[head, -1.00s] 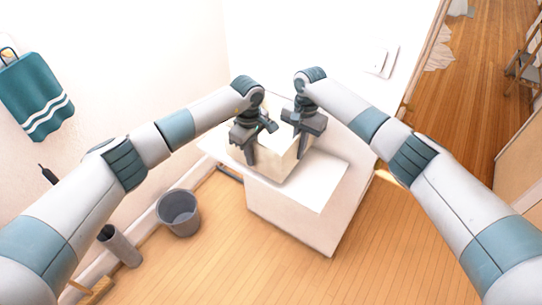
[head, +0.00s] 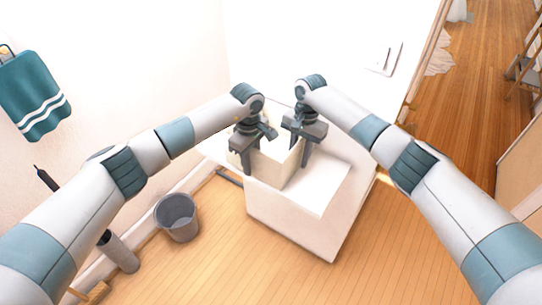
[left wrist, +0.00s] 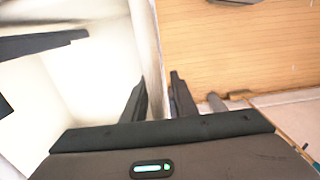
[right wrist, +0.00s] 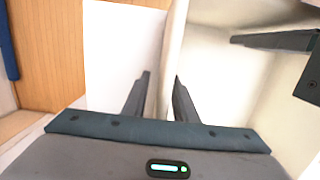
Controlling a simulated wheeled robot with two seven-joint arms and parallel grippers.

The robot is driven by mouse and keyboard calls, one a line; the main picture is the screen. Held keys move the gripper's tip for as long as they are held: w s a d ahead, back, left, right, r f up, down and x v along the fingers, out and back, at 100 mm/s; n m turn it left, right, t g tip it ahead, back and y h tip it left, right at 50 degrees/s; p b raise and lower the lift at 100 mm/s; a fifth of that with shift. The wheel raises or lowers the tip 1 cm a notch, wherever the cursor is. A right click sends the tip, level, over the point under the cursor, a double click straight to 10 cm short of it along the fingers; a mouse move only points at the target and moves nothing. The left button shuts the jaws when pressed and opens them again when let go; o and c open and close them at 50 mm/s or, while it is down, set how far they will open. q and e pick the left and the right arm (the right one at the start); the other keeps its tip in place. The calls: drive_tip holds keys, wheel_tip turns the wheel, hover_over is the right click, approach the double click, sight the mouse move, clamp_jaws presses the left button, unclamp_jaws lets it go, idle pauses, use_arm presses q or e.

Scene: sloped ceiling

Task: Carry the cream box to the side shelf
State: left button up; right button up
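The cream box (head: 279,165) is an open-topped box, upright on or just above the white stepped unit; I cannot tell a gap beneath it. My left gripper (head: 246,160) is at its left side and my right gripper (head: 306,150) at its right side. In the left wrist view, the fingers (left wrist: 158,95) are close together with the box wall (left wrist: 146,45) between them. In the right wrist view, the fingers (right wrist: 162,95) likewise pinch the opposite wall (right wrist: 174,50). Part of the box's rim is hidden by my grippers. The side shelf is not clearly identifiable.
The white unit (head: 315,190) has a bare lower ledge at the front and a wide bright top behind. A grey bin (head: 177,217) stands on the wooden floor to the left. A teal towel (head: 35,95) hangs on the left wall. Floor at front right is clear.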

sight(301, 139)
use_arm(q)
wheel_tip(301, 139, up, 12)
use_arm(e)
drive_tip(key=shift+a, duration=0.1)
idle(0.6)
drive_tip(key=r, duration=0.8)
drive_tip(key=w+r, duration=0.1)
drive_tip(key=r, duration=0.3)
drive_tip(key=shift+w+d, duration=0.1)
drive_tip(key=shift+d, duration=0.3)
drive_tip(key=shift+f, duration=0.15)
